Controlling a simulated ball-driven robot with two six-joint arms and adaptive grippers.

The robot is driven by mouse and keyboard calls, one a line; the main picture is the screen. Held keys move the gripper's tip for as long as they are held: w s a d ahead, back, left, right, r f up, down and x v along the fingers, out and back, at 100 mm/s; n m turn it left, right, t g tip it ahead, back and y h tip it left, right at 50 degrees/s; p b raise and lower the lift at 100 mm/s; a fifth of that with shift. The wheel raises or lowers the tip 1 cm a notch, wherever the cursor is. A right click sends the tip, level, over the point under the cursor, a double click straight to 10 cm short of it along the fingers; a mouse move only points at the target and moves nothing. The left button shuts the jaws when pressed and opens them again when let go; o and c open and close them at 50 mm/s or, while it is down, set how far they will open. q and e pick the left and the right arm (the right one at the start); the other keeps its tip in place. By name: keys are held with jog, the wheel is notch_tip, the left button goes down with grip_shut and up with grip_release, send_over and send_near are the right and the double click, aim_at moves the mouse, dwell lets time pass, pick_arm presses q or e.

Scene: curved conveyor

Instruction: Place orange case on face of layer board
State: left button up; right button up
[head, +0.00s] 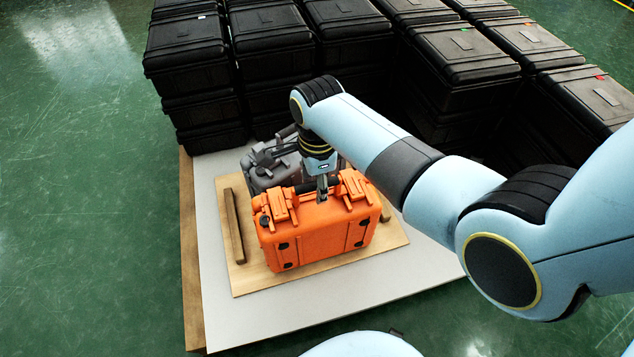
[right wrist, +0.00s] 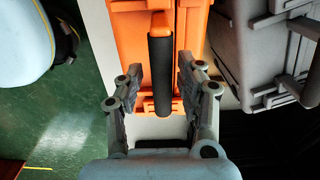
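The orange case (head: 315,228) is upright over the wooden layer board (head: 393,238), its broad side facing me. It appears to rest on the board, though its lower edge hides the contact. My right gripper (head: 322,187) is above the case's top, at the handle. In the right wrist view, the black handle (right wrist: 162,70) of the orange case (right wrist: 190,40) lies between the fingers of the right gripper (right wrist: 159,88). The fingers are spread, with gaps on both sides of the handle. My left gripper is not in view.
A grey case (head: 275,165) stands close behind the orange one. Wooden strips lie on the board, one at left (head: 233,226). A pale sheet (head: 222,315) lies underneath. Stacked black cases (head: 186,50) fill the back and right. Green floor is open at left.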

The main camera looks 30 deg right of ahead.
jog(key=shift+r, duration=0.25)
notch_tip(320, 180, up, 6)
jog(key=p, duration=0.3)
jog(key=shift+r, duration=0.1)
notch_tip(320, 180, up, 6)
jog(key=p, duration=0.3)
jog(key=s+d+f+n, duration=0.2)
jog(key=s+f+n, duration=0.3)
jog(key=s+f, duration=0.35)
jog(key=s+d+f+n, duration=0.2)
jog(key=s+f+n, duration=0.2)
jog(key=s+f, duration=0.5)
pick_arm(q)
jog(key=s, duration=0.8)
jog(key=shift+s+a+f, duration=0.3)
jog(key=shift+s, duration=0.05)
pick_arm(e)
jog(key=s+d+f+n, duration=0.2)
jog(key=s+f+n, duration=0.1)
jog(key=s, duration=0.6)
jog(key=s+d+f+n, duration=0.2)
jog(key=s+n, duration=0.3)
jog(key=s, duration=0.4)
jog(key=s+d+f+n+h, duration=0.1)
jog(key=s+f+n, duration=0.3)
jog(key=s, duration=0.5)
jog(key=shift+d+f, duration=0.5)
jog(key=shift+d, duration=0.15)
